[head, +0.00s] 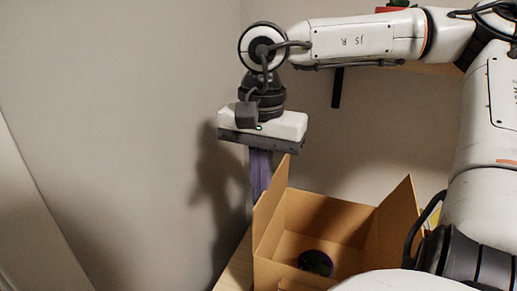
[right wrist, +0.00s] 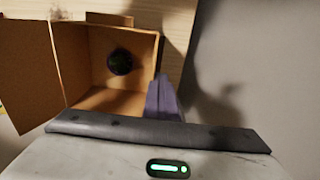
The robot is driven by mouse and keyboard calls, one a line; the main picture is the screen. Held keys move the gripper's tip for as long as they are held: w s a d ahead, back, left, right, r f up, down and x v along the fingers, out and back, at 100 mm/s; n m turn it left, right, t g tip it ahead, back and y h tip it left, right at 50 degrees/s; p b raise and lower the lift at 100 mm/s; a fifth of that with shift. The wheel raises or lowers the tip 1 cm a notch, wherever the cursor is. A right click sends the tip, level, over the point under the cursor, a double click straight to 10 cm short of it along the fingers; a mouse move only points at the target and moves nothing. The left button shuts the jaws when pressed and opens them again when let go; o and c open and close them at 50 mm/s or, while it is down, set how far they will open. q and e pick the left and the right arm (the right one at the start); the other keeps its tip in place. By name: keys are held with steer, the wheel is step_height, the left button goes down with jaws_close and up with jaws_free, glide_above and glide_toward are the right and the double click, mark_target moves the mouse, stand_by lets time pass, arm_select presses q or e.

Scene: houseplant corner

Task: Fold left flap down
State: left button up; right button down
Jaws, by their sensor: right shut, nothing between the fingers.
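The open cardboard box (head: 325,215) stands on a wooden surface. Its left flap (head: 270,210) stands up, near upright. My right gripper (head: 259,192) is shut and empty, its purple fingers pointing down at the outer side of the left flap. The flap hides the fingertips in the head view, and I cannot tell if they touch it. In the right wrist view the fingers (right wrist: 162,100) are beside the box's edge (right wrist: 154,60). The box's right flap (head: 398,223) stands up and leans outward. My left gripper is not in view.
A dark round thing (head: 316,262) with green and purple on it sits inside the box; it also shows in the right wrist view (right wrist: 120,62). A plain wall (head: 120,120) rises close to the left of the box. A narrow strip of wooden surface (head: 236,268) is bare there.

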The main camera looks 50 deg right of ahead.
steer(key=shift+s+f, duration=0.25)
steer(key=shift+s, duration=0.2)
steer(key=shift+s+f, duration=0.2)
steer(key=shift+s, duration=0.25)
steer(key=s, duration=0.1)
steer(key=s+b, duration=0.2)
steer(key=s, duration=0.1)
steer(key=shift+d+r, duration=0.35)
steer(key=shift+r, duration=0.2)
